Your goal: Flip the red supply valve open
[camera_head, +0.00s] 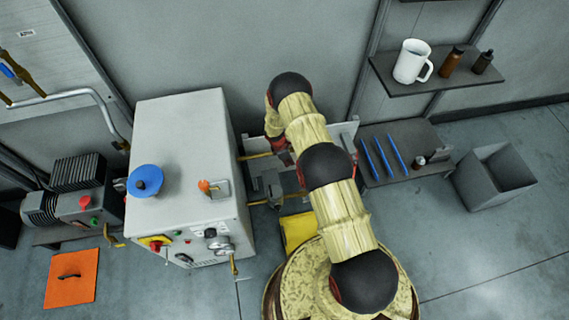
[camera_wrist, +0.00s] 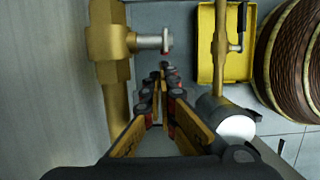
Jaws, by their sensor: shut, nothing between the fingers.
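In the wrist view a brass valve body (camera_wrist: 110,45) stands at the upper left, with a short silver stem (camera_wrist: 152,41) pointing right and ending in a small dark reddish cap. No red lever clearly shows on it, so I cannot tell whether this is the red supply valve or how it is set. My gripper (camera_wrist: 163,76) is shut and empty, its fingertips just below the stem end in the picture; whether they touch it is unclear. In the head view my arm hides the gripper, beside the right side of the grey cabinet (camera_head: 185,120).
The cabinet carries a blue disc (camera_head: 146,181) and a red knob (camera_head: 155,245) on yellow. A shelf (camera_head: 440,82) holds a mug.

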